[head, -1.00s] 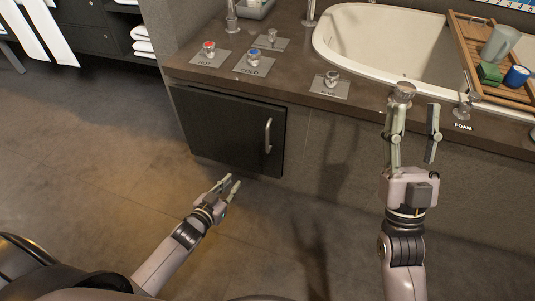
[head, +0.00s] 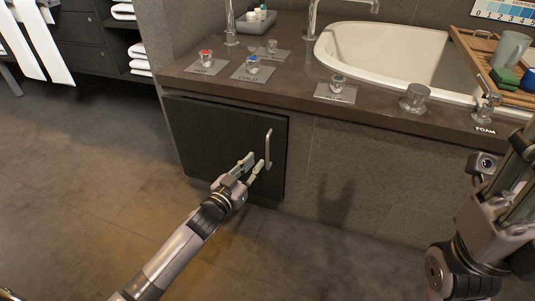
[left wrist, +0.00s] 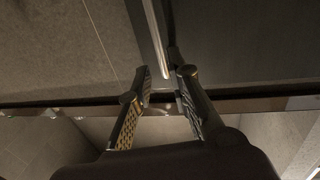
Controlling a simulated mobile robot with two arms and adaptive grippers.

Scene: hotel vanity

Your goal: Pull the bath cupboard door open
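The bath cupboard door (head: 215,140) is a dark panel under the counter and looks shut. Its vertical metal handle (head: 268,150) is near the door's right edge. My left gripper (head: 252,163) is open and empty, in front of the door just beside the handle's lower part. In the left wrist view, the handle bar (left wrist: 156,38) lies ahead, its end near the gap between the two open fingers (left wrist: 164,72). I cannot tell whether they touch it. My right gripper (head: 519,165) is at the right edge, partly cut off.
The stone counter (head: 390,118) overhangs the door and carries several knobs and taps. A bathtub (head: 385,55) and a wooden tray (head: 480,60) are at the back right. Shelves with white towels (head: 138,52) stand at the left. The floor (head: 90,180) before the cupboard is clear.

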